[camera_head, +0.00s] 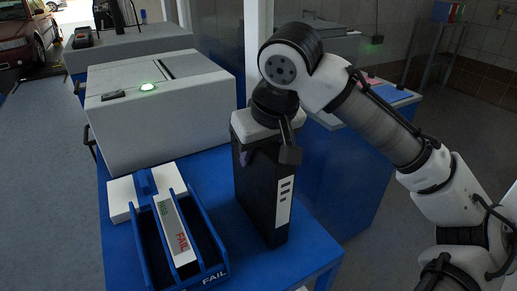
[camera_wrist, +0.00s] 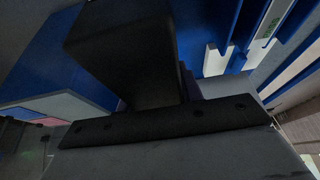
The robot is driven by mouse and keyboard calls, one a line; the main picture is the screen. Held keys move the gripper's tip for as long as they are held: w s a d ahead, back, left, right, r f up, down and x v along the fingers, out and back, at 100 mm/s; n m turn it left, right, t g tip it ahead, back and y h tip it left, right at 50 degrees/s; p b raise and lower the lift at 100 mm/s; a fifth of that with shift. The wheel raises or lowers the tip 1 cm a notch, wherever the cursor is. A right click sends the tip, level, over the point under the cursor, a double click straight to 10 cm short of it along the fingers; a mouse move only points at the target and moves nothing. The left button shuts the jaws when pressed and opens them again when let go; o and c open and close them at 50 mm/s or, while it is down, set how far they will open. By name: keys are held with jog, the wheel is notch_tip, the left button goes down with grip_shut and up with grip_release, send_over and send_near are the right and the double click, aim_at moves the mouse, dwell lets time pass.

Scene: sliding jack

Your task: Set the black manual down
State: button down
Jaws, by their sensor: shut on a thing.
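The black manual (camera_head: 262,195) is a thick, dark upright block with a white label on its right side. It stands nearly vertical at the right part of the blue table. My gripper (camera_head: 268,150) is above it, pointing down and shut on its upper part. In the wrist view the manual (camera_wrist: 125,50) is a large dark block reaching away from the gripper. Its lower end is over or on the blue tabletop; I cannot tell whether it touches. The far finger is mostly hidden.
A blue tray (camera_head: 213,238) with dividers and a white strip marked FAIL (camera_head: 177,232) lies left of the manual. A grey machine (camera_head: 160,110) with a green light stands behind. Bare blue tabletop (camera_head: 300,262) shows at the front right, near the table's edge.

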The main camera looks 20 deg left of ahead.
jog(key=c, duration=0.9)
grip_release()
jog(key=shift+f, duration=0.1)
jog(key=b+v, duration=0.1)
jog(key=v, duration=1.1)
